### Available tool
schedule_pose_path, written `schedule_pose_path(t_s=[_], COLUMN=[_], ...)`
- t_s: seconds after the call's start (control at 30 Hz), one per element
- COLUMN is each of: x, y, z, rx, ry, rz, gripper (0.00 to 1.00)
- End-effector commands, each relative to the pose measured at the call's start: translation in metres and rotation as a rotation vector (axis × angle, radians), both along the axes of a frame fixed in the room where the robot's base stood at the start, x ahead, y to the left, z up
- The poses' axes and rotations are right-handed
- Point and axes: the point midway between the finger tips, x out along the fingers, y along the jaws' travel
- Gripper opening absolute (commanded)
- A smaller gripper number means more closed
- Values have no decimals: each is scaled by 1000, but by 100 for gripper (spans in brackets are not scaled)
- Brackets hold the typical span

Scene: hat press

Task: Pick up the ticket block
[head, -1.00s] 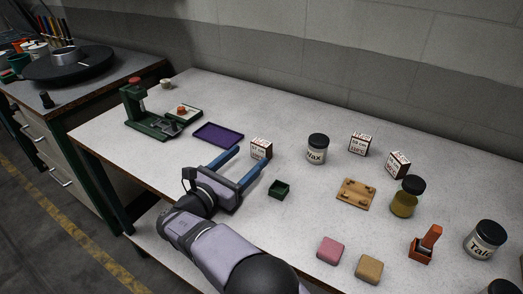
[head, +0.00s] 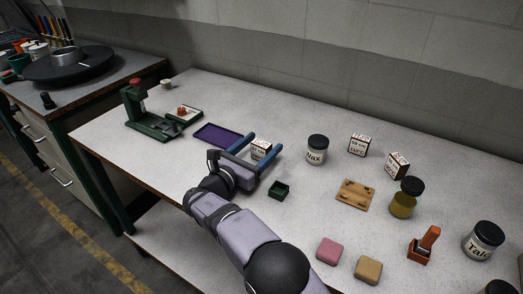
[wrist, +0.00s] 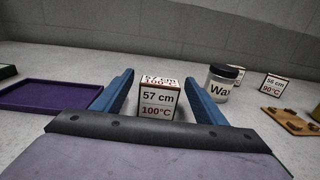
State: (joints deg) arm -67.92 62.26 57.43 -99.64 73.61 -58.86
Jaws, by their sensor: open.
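A white ticket block (head: 261,148) with dark red edges stands upright on the table, marked "57 cm 100°C" in the wrist view (wrist: 158,100). My gripper (head: 266,141) is open and low over the table, with its blue fingers on either side of this block. In the wrist view the gripper (wrist: 159,74) shows a gap between each finger and the block. Two similar ticket blocks stand farther right, one at the back (head: 359,144) and one nearer (head: 397,165). The wrist view shows one of these marked "90°C" (wrist: 276,86).
A purple tray (head: 218,135) lies left of the gripper, beside a green press (head: 143,112). A small green box (head: 280,190) sits just right of the gripper. A Wax jar (head: 316,149) and a wooden plate (head: 355,194) stand to the right.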

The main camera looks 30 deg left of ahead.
Motion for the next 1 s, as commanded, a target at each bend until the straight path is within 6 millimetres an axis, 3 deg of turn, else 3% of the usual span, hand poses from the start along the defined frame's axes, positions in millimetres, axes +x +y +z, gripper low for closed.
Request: schedule_pose_path(t_s=[0.2, 0.4, 0.77, 1.0], x=[0, 0, 0, 0], y=[0, 0, 0, 0], z=[0, 0, 5, 34], rx=[-1, -1, 1, 3], ry=[0, 0, -1, -2], rz=[1, 0, 0, 0], gripper=[66, 21, 21, 21])
